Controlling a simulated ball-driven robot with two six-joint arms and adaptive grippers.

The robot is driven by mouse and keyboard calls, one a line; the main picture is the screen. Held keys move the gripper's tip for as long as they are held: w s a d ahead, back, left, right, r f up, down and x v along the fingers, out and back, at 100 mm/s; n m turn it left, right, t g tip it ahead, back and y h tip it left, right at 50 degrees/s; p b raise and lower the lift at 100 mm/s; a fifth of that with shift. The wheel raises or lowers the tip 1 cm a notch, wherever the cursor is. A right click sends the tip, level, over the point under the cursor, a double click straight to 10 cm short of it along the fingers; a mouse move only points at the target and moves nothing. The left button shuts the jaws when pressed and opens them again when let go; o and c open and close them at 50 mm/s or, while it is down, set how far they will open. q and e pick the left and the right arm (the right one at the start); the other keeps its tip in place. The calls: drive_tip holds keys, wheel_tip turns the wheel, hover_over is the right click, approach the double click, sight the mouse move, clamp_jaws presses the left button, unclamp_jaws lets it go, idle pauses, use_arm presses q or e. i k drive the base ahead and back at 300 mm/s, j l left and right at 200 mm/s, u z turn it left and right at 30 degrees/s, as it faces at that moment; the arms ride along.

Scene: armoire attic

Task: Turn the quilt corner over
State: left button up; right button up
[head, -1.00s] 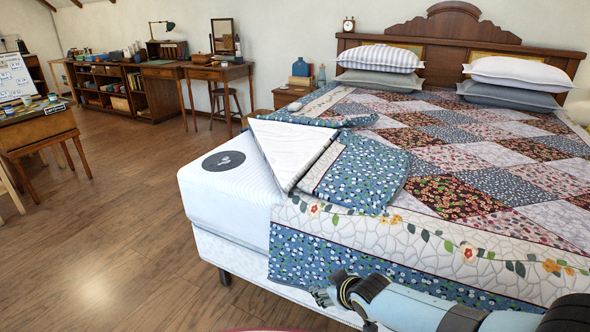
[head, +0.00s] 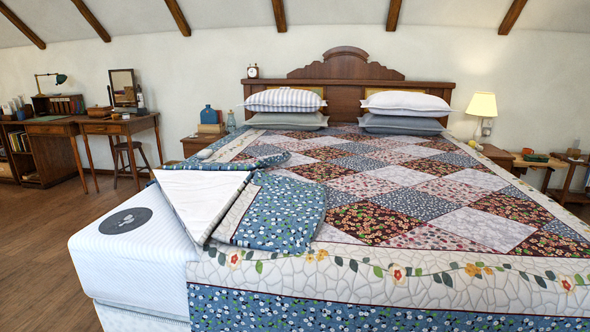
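The patchwork quilt (head: 372,222) lies over the bed, with a cream border of vines and flowers and a blue floral edge hanging at the front. Its near left corner is folded back on top of the quilt. The fold shows a white underside (head: 200,194) and a blue floral flap (head: 281,213). The bare white mattress corner (head: 140,246) is exposed beside it, with a dark round patch (head: 125,220) on top. Neither of my grippers shows in the head view now.
Striped, white and grey pillows (head: 284,100) lie at the wooden headboard (head: 348,80). A nightstand (head: 195,146) stands left of the bed and a lit lamp (head: 481,106) on the right. Desks (head: 118,127) line the back left wall. The wooden floor (head: 45,235) at left is clear.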

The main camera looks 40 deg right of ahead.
sight(200, 198)
drive_tip(key=i+j+z, duration=0.75)
drive_tip(key=j, duration=0.3)
drive_tip(key=i, duration=0.1)
